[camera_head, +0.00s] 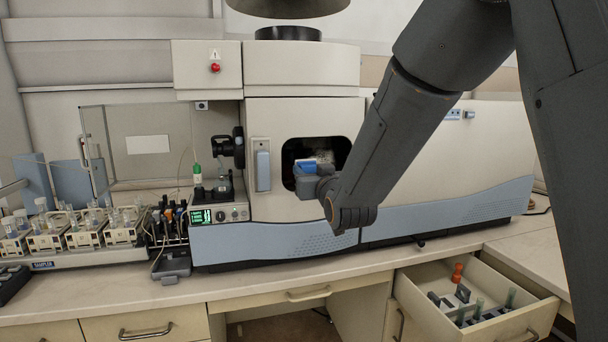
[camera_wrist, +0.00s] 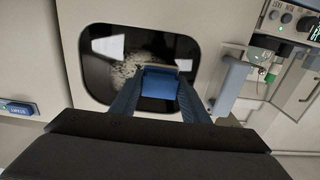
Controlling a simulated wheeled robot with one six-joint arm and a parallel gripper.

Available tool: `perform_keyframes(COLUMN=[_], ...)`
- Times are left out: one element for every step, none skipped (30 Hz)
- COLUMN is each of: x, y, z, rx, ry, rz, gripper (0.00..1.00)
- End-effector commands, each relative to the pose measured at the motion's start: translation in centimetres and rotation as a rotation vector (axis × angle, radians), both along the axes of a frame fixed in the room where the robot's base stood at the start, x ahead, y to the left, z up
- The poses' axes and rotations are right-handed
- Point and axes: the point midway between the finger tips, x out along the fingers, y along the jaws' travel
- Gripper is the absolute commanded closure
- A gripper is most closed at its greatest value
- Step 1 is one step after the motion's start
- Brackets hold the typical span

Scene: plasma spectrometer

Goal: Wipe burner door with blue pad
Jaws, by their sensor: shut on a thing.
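The burner door (camera_head: 300,120) is the beige front panel of the spectrometer, with a dark rounded window and a light blue handle (camera_head: 263,170) at its left. In the wrist view the window (camera_wrist: 98,82) bears a speckled whitish patch (camera_wrist: 124,72). My gripper (camera_head: 311,170) is at the window, shut on the blue pad (camera_head: 305,166). In the wrist view the pad (camera_wrist: 160,84) sits between both fingers, in front of the window beside the speckled patch. Whether the pad touches the glass cannot be told.
An open drawer (camera_head: 432,315) at lower right holds an orange-topped item and several small things. Sample racks (camera_head: 85,238) and an autosampler stand at the left. A grey tray (camera_head: 172,268) lies on the bench.

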Motion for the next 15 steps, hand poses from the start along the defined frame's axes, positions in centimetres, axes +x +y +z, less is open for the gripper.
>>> perform_keyframes(x=[0.1,0.2,0.3,0.3,0.4,0.4,0.4,0.4,0.5,0.5,0.6,0.7,0.7,0.8,0.9], y=[-0.5,-0.8,-1.1,-1.3,-1.5,-1.7,-1.8,-1.9,-2.0,-2.1,-2.2,-2.4,-2.7,-2.9,-3.2], z=[-0.1,-0.1,-0.1,-0.1,-0.1,-0.1,-0.1,-0.1,0.0,0.0,0.0,-0.1,-0.1,-0.1,-0.1], rx=[-0.001,-0.001,0.000,0.000,0.000,-0.001,-0.001,-0.001,-0.001,-0.001,-0.001,-0.001,-0.001,0.000,0.000], ry=[-0.001,-0.001,-0.001,-0.001,-0.001,0.000,0.000,0.000,0.000,0.000,0.000,0.000,0.000,0.000,0.000], rz=[-0.001,-0.002,-0.002,-0.002,-0.001,0.000,-0.001,-0.001,-0.001,-0.001,-0.001,-0.001,-0.001,-0.001,-0.002], gripper=[0.76,0.76,0.76,0.76,0.76,0.76,0.76,0.76,0.76,0.76,0.76,0.76,0.76,0.76,0.76])
